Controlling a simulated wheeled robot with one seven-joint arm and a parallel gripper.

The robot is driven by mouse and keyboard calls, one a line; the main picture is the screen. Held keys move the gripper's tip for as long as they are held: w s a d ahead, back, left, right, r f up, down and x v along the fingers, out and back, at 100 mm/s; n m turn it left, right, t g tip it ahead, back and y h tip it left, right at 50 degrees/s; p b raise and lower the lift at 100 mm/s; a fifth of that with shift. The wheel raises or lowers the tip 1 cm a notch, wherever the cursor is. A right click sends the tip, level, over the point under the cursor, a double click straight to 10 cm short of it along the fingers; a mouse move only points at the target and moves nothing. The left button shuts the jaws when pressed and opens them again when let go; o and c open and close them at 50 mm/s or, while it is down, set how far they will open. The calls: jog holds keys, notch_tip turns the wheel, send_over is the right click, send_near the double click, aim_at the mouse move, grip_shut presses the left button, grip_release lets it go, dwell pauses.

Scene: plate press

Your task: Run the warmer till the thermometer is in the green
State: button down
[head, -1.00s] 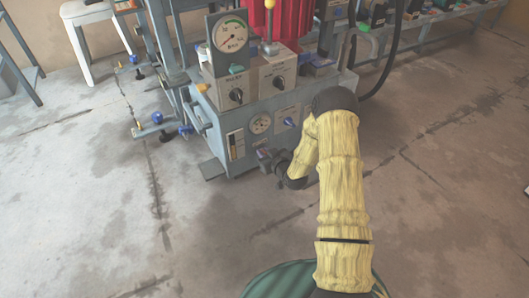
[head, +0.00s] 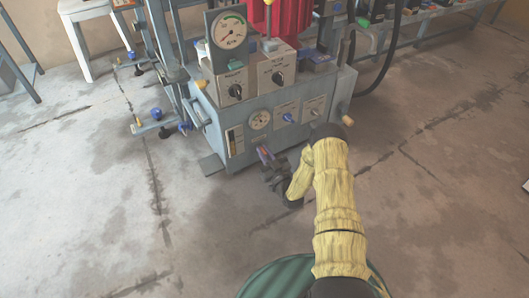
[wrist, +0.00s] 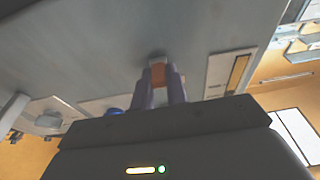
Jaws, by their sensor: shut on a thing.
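The press's grey front panel (head: 275,143) stands before me. It carries a vertical strip gauge (head: 234,141) with a yellowish part, and a small round gauge (head: 260,119). A large dial (head: 230,30) with a green arc stands above; its needle lies outside the green. I cannot tell for sure which is the thermometer. My gripper (head: 265,156) is low at the panel, below the round gauge. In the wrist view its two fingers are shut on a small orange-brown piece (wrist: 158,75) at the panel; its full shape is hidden. The strip gauge also shows there (wrist: 238,72).
Two black rotary knobs (head: 236,91) (head: 277,78) sit on boxes above the panel. A wooden-coloured handle (head: 346,120) juts out at the right. A white stool (head: 92,40) stands at the back left.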

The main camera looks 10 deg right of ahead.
dwell(0.4)
jog(key=c, duration=1.4)
grip_release()
jog(key=shift+s+d, duration=0.1)
jog(key=shift+s, duration=0.05)
jog(key=r+p+v, duration=0.2)
jog(key=p+v, duration=0.8)
jog(key=v, duration=0.6)
jog(key=shift+s+r, duration=0.15)
jog(key=shift+s, duration=0.35)
jog(key=shift+d, duration=0.15)
